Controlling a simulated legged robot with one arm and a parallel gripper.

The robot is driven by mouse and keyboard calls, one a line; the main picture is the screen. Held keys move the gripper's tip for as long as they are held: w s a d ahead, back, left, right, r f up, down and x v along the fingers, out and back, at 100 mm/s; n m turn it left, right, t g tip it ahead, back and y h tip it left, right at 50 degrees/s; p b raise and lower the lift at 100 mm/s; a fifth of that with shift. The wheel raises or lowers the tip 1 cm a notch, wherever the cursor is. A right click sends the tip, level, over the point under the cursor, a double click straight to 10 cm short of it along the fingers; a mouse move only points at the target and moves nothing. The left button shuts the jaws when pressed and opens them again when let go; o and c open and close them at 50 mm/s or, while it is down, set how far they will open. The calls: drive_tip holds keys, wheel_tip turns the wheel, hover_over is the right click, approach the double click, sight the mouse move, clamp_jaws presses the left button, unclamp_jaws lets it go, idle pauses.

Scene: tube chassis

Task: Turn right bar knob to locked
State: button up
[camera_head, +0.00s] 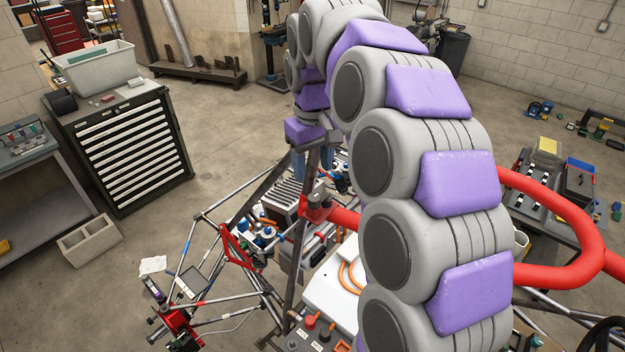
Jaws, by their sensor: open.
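The tube chassis (215,262) stands below me, with thin metal tubes and red brackets. A control panel at the bottom centre carries a red knob (311,321) and a black knob (326,335). I cannot tell which part is the right bar knob or how it is turned. My large grey and purple arm curves over the top and down to the chassis. My gripper (320,168) is open at its end, above the middle of the chassis, behind a slanted dark bar (297,235). The bar and arm partly hide its fingers. No object shows between them.
A thick red tube (575,235) loops out at the right. A cart with tools (545,190) stands at the right.

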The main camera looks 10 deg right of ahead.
wheel_tip(320, 180, up, 9)
drive_tip(key=p, duration=0.3)
drive_tip(key=shift+r, duration=0.15)
drive_tip(key=shift+s, duration=0.1)
drive_tip(key=s+f+m+g+b, duration=0.1)
drive_tip(key=s+f+m+b, duration=0.1)
drive_tip(key=s+f+b, duration=0.9)
drive_tip(key=s+f+m+b, duration=0.1)
drive_tip(key=s+f+b, duration=1)
drive_tip(key=s+f, duration=1.2)
wheel_tip(320, 180, down, 7)
drive_tip(key=shift+d+f+m+g+b, duration=0.1)
drive_tip(key=shift+d+m+g+b, duration=0.1)
drive_tip(key=shift+m+g+b, duration=0.2)
drive_tip(key=shift+s, duration=0.1)
